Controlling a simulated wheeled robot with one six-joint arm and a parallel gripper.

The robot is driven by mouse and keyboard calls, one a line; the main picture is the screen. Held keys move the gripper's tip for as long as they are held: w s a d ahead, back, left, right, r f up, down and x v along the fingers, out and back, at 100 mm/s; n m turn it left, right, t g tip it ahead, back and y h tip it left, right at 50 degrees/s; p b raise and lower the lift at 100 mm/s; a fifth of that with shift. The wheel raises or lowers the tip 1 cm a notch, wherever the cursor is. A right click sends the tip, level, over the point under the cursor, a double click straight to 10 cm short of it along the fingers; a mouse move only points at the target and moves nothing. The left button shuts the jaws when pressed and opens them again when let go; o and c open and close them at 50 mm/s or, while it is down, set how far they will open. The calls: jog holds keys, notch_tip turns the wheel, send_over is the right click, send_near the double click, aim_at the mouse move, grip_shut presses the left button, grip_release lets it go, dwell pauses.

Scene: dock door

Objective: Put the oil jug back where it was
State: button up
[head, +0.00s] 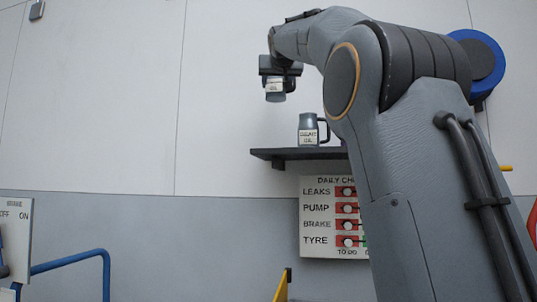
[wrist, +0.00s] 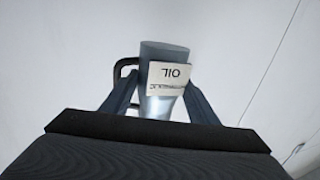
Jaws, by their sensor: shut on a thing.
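My gripper (head: 277,72) is shut on a grey jug (head: 274,96) with a white label, held in the air above and left of the shelf. In the wrist view the held jug (wrist: 165,52) sits between both fingers; its label reads OIL, upside down, with a smaller line too small to read. Its dark handle is on the left there. A second grey jug (head: 308,124) with a dark handle stands upright on the dark wall shelf (head: 275,154). Its label has two lines; the lower looks like OIL, the upper is unclear.
Below the shelf hangs a DAILY CHECK board (head: 315,240) with several red-and-white markers. A blue rail (head: 80,258) and an ON/OFF brake panel (head: 14,240) are at lower left. The shelf's left end is bare; my arm hides its right end.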

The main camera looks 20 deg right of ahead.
notch_tip(320, 180, down, 18)
jog(key=b, duration=0.6)
jog(key=shift+w+b, duration=0.1)
jog(key=shift+b, duration=0.2)
jog(key=o, duration=1.2)
jog(key=shift+f, duration=0.1)
jog(key=shift+r, duration=0.2)
jog(key=b+v, duration=0.2)
jog(key=v, duration=1)
jog(key=shift+f, duration=0.1)
